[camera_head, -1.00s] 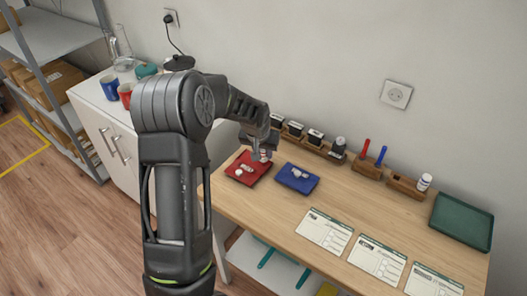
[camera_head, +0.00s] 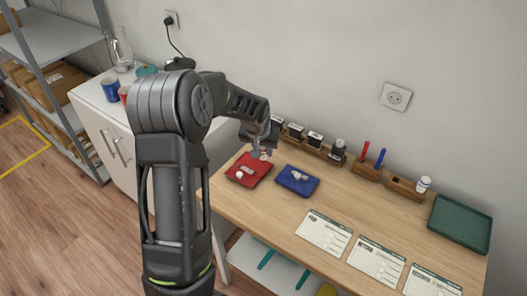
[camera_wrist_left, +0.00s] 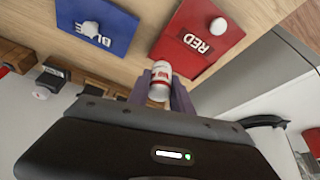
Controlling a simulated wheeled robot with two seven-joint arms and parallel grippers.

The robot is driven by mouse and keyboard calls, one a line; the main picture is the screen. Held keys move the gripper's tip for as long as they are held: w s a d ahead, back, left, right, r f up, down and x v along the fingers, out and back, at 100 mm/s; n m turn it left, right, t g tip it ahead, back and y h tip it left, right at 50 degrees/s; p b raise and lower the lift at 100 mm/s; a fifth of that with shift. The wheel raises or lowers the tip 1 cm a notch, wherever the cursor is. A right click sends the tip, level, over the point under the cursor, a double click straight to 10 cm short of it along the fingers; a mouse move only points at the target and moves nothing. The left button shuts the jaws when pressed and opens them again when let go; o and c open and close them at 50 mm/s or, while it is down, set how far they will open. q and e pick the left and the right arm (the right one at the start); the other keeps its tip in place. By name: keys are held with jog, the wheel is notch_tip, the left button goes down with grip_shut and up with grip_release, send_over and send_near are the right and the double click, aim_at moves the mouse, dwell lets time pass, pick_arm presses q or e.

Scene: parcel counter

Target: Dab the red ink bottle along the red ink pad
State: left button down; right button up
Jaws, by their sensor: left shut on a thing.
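The red ink pad (camera_head: 243,172) lies on the wooden counter at its left end, with a white knob or cap on it. It also shows in the left wrist view (camera_wrist_left: 190,62), labelled RED. My left gripper (camera_head: 262,154) is just behind the pad's far right edge in the head view. It is shut on a small white bottle with a red label (camera_wrist_left: 160,80), the red ink bottle, held between its two fingers. In the wrist view the bottle appears beside the pad; I cannot tell whether they touch. My right gripper is not in view.
A blue ink pad (camera_head: 291,187) with white pieces on it lies right of the red pad. Wooden holders with stamps and bottles (camera_head: 315,142) line the wall side. Forms (camera_head: 323,233) lie in front, a green tray (camera_head: 460,222) at right.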

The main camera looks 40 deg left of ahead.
pick_arm(q)
jog(key=shift+r, duration=0.35)
jog(key=shift+w, duration=0.1)
jog(key=shift+r+p, duration=1.15)
jog(key=shift+r, duration=0.9)
